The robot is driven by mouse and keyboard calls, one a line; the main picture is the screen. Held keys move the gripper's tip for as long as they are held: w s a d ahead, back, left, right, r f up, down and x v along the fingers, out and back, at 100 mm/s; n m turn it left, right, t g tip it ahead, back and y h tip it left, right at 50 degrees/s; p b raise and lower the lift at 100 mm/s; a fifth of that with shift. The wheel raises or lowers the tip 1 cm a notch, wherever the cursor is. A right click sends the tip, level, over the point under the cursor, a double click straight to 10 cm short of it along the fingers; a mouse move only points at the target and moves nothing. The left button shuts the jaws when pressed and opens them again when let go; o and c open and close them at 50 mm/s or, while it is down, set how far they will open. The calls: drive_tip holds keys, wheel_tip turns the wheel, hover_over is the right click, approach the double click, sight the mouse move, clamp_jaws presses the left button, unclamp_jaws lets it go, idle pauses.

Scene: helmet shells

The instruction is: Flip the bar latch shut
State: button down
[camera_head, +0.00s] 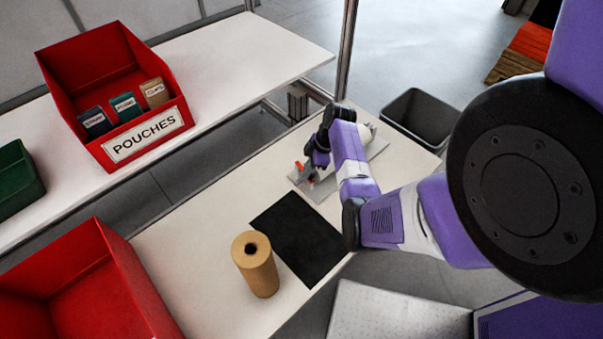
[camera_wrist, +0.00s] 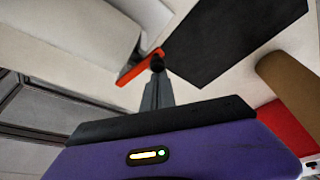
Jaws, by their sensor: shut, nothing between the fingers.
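The bar latch shows as a red-orange bar (camera_wrist: 140,67) in the wrist view, lying at a slant beside my fingertips. In the head view small red-orange bits (camera_head: 299,166) show beside my gripper, on a light grey plate (camera_head: 325,190) on the white table. My gripper (camera_wrist: 157,64) is shut and empty, its dark tips at or very near the bar's right end; I cannot tell whether they touch. In the head view my gripper (camera_head: 309,172) points down at the plate, and my arm hides much of the fixture. A pale rounded body (camera_wrist: 70,35) lies left of the bar in the wrist view.
A black mat (camera_head: 298,238) and an upright brown roll (camera_head: 256,265) are on the same table. A red bin (camera_head: 85,285) is at the lower left. A red pouches bin (camera_head: 145,138) and a green bin (camera_head: 18,180) stand on the other table. A grey bin (camera_head: 418,118) is beyond my arm.

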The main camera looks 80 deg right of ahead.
drive_tip(key=shift+s+d, duration=0.55)
drive_tip(key=shift+s, duration=0.05)
drive_tip(key=shift+s+d, duration=0.1)
idle(0.4)
drive_tip(key=w, duration=0.1)
drive_tip(key=w+a+r, duration=0.1)
drive_tip(key=w+a, duration=0.1)
drive_tip(key=shift+w+r, duration=0.2)
drive_tip(key=shift+r, duration=0.1)
drive_tip(key=v, duration=0.9)
drive_tip(key=shift+d, duration=0.25)
